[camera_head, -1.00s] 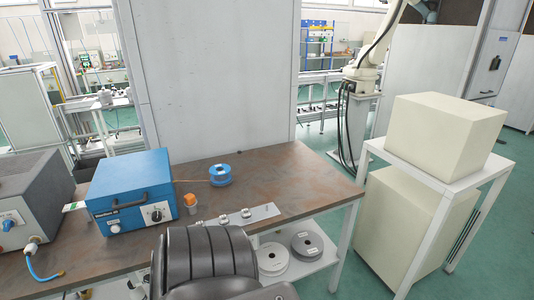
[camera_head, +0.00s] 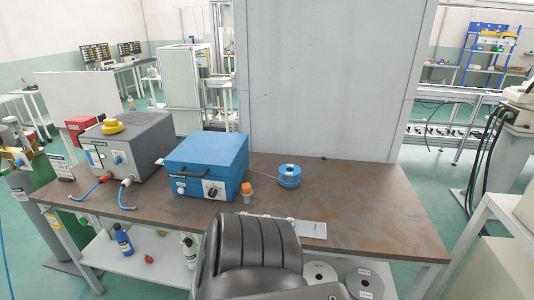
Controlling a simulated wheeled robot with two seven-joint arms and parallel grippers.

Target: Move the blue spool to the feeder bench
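The blue spool (camera_head: 289,175) lies on the brown bench top (camera_head: 370,205), to the right of a blue box-shaped device with a handle and a knob. A thin copper-coloured wire runs from the spool toward that device. A large dark grey ribbed part, which seems to be mine, covers the front middle of the bench. Neither of my grippers shows in the head view. I cannot tell which surface is the feeder bench.
The blue device (camera_head: 205,165), a grey machine (camera_head: 130,145) and a small orange-capped container (camera_head: 246,190) stand on the bench. Grey spools (camera_head: 364,283) and bottles (camera_head: 123,240) sit on the lower shelf. A tall grey panel (camera_head: 335,80) rises behind. The bench's right part is clear.

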